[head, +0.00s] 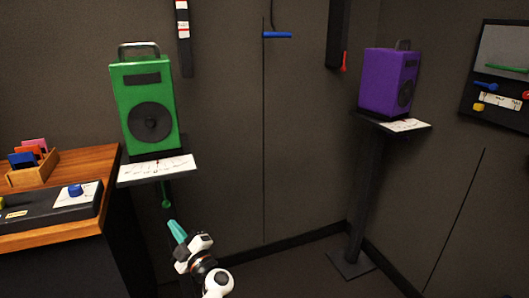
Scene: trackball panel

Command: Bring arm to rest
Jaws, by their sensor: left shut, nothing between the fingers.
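My left gripper (177,231) shows at the bottom of the head view, left of centre, with teal fingers pointing up and to the left. Its fingers are shut with nothing between them. It is below the white shelf (158,170) that carries a green speaker (150,106), and just below a small green knob (166,203) hanging under that shelf. Whether it touches the knob I cannot tell, but a gap seems to show. My right gripper is not in view.
A wooden desk (92,160) at the left holds a dark panel (48,208) with a blue knob and a box of coloured cards. A purple speaker (388,82) stands on a stand at the right. A wall panel (500,75) is far right. Floor between is clear.

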